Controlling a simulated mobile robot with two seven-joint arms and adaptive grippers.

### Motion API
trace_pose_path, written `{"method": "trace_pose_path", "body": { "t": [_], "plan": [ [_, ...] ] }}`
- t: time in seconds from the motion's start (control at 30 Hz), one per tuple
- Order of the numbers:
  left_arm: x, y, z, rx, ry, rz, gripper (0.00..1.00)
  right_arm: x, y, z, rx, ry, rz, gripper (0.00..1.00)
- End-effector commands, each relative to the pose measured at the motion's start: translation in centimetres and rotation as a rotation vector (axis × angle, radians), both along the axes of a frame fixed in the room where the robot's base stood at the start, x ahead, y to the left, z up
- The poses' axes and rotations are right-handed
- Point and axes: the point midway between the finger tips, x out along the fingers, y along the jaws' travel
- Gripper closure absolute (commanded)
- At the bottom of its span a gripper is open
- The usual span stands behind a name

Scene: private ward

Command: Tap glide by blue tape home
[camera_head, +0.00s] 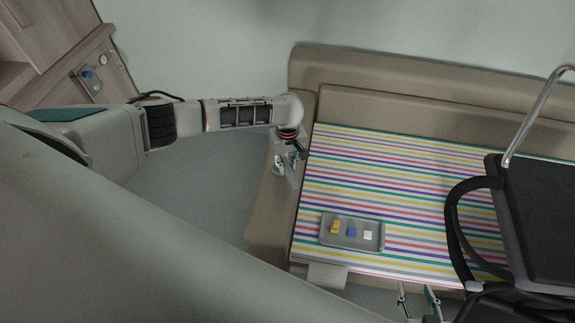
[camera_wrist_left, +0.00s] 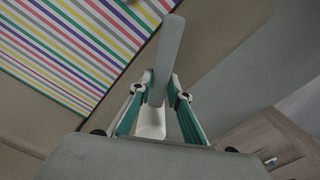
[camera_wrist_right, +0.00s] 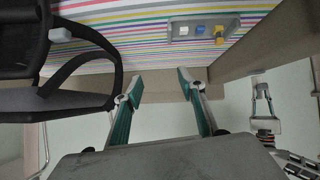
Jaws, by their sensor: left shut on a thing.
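My left gripper (camera_head: 288,160) is shut on a long, flat grey bar (camera_wrist_left: 168,55) with a white rounded part (camera_wrist_left: 151,124) at its near end. It holds this off the left end of the striped bed. A grey tray (camera_head: 341,243) lies on the bed and holds a small blue item (camera_head: 352,232), a yellow item (camera_head: 335,227) and a white item (camera_head: 367,235). I cannot tell whether the blue item is tape. My right gripper (camera_head: 418,298) is open and empty in front of the bed's near edge; the tray also shows in the right wrist view (camera_wrist_right: 174,38).
The striped bed (camera_head: 400,180) has a raised beige back. A wooden cabinet (camera_head: 60,60) at the far left carries a small blue object (camera_head: 87,75). The bed's middle is clear.

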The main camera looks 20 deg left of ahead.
Motion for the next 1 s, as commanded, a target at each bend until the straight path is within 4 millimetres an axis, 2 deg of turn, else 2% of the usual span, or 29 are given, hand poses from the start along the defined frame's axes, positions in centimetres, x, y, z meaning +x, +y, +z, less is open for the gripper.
{"method": "trace_pose_path", "body": {
  "t": [0.7, 0.93, 0.97, 1.0],
  "plan": [
    [0.0, -0.1, -1.1, -0.001, 0.0, 0.0, 1.0, -0.1, 0.1, -0.3, 0.001, 0.004, -0.002, 0.6],
    [0.0, 0.0, -2.3, -0.001, 0.001, 0.001, 1.0, 0.4, 0.5, 0.1, 0.011, -0.013, 0.001, 0.6],
    [0.0, 0.0, -2.1, 0.0, 0.0, 0.001, 0.74, 0.4, 0.6, 0.3, 0.011, -0.015, 0.003, 0.6],
    [0.0, 0.0, -2.1, -0.001, 0.0, 0.001, 0.64, 0.5, 0.6, 0.4, 0.012, -0.017, 0.003, 0.6]
  ]
}}
